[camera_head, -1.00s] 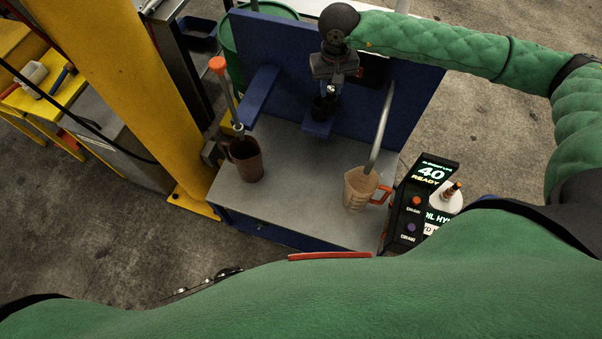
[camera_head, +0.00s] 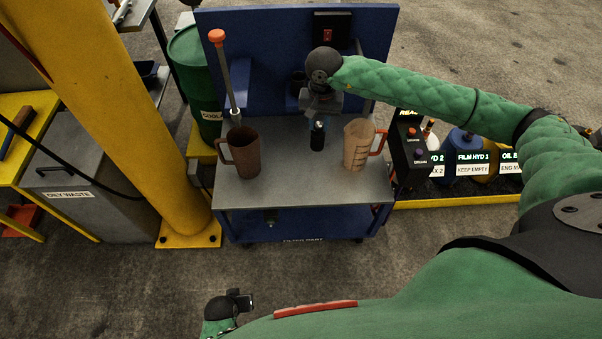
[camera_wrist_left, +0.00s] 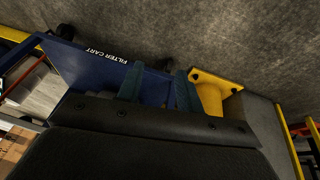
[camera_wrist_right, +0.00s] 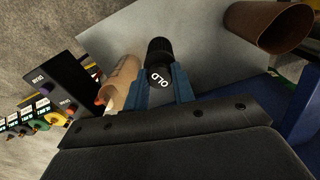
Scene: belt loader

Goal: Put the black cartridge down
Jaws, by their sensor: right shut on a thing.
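The black cartridge (camera_head: 317,137) is upright over the grey top of the filter cart (camera_head: 290,188), between the two jugs. My right gripper (camera_head: 319,118) is shut on its upper part. In the right wrist view, the cartridge (camera_wrist_right: 159,58) sits between the blue fingers, with "OLD" on its near end. Whether its base touches the cart top is hard to tell. My left gripper (camera_wrist_left: 156,88) is open and empty, low in front of the cart.
A brown jug (camera_head: 246,155) stands left of the cartridge and a clear measuring jug (camera_head: 357,147) with an orange handle right of it. An orange-topped rod (camera_head: 225,75) rises behind the brown jug. A black control box (camera_head: 411,150) flanks the cart; a yellow post (camera_head: 130,105) stands left.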

